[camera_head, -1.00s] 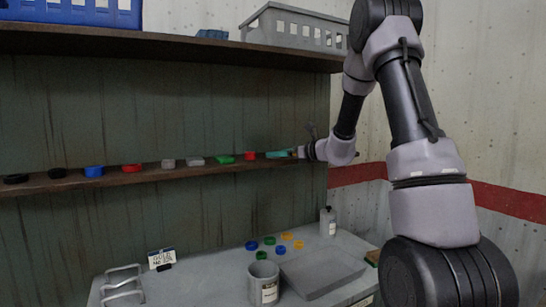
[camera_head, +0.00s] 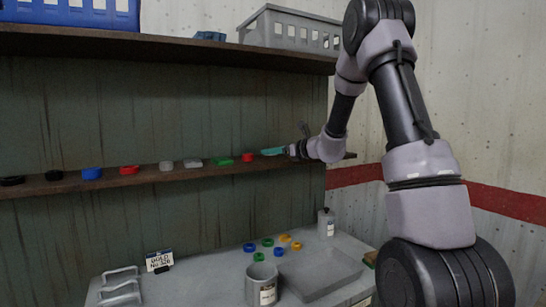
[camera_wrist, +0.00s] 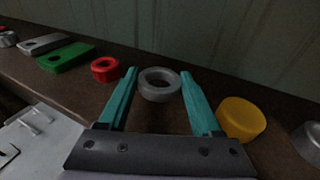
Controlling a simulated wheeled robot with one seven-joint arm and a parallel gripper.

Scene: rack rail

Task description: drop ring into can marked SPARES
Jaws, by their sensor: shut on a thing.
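My gripper (camera_head: 274,151) is at the right part of the long shelf, and its teal fingers show in the wrist view (camera_wrist: 158,76). It is shut on a grey ring (camera_wrist: 160,85), with one finger on each side. I cannot tell whether the ring touches the shelf; in the head view I cannot make it out. A grey can (camera_head: 259,287) with a pale label stands on the bench below, open at the top. Its label is too small to read.
The shelf (camera_head: 110,183) carries several parts, including a red ring (camera_wrist: 106,69) and a green block (camera_wrist: 65,56) left of my gripper and a yellow piece (camera_wrist: 241,118) on the right. On the bench, a grey slab (camera_head: 322,275), small coloured rings and a bottle (camera_head: 326,222) surround the can.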

